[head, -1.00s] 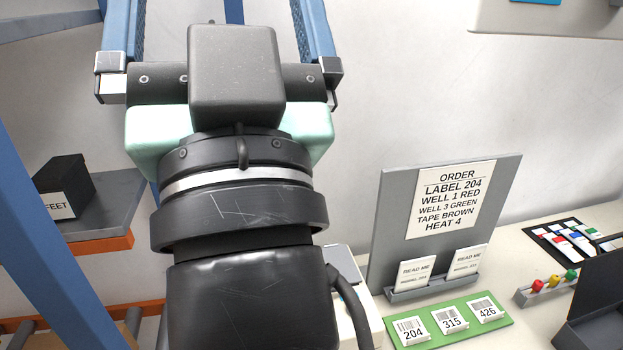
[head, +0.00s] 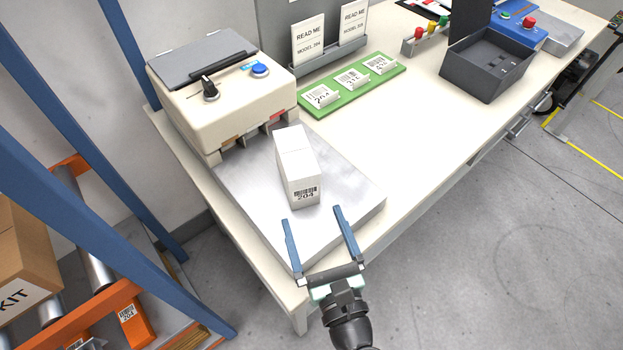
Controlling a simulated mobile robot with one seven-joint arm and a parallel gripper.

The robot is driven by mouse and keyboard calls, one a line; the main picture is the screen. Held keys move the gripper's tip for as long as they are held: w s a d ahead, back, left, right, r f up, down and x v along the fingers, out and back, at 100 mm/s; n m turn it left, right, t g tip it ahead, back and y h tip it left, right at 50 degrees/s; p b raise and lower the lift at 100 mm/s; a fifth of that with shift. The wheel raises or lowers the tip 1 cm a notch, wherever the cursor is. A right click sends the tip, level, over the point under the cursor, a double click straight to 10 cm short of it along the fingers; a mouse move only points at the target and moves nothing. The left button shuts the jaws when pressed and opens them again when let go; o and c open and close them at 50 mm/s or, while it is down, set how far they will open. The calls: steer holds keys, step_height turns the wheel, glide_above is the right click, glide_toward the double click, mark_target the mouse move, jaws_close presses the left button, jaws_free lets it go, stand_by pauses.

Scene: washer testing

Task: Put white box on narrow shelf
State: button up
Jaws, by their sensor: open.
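The white box (head: 296,170) stands on a grey metal plate (head: 345,196) at the near left end of the workbench. Its near face carries a barcode label reading 204. My gripper (head: 314,214) is open and empty at the near edge of the plate. Its two blue fingers point toward the box, one on each side of its near end, and whether they overlap it in depth is hard to tell.
A cream machine (head: 225,100) with a knob and blue button stands behind the box. A green mat (head: 330,104) holds several labels. An open dark grey box (head: 487,64) stands farther right. A KIT carton (head: 22,250) sits on the rack rollers. The bench front is clear.

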mark_target(304, 194)
steer(key=x, duration=0.7)
steer(key=shift+r+p, duration=0.1)
steer(key=shift+p, duration=0.2)
steer(key=shift+x, duration=2.9)
jaws_close()
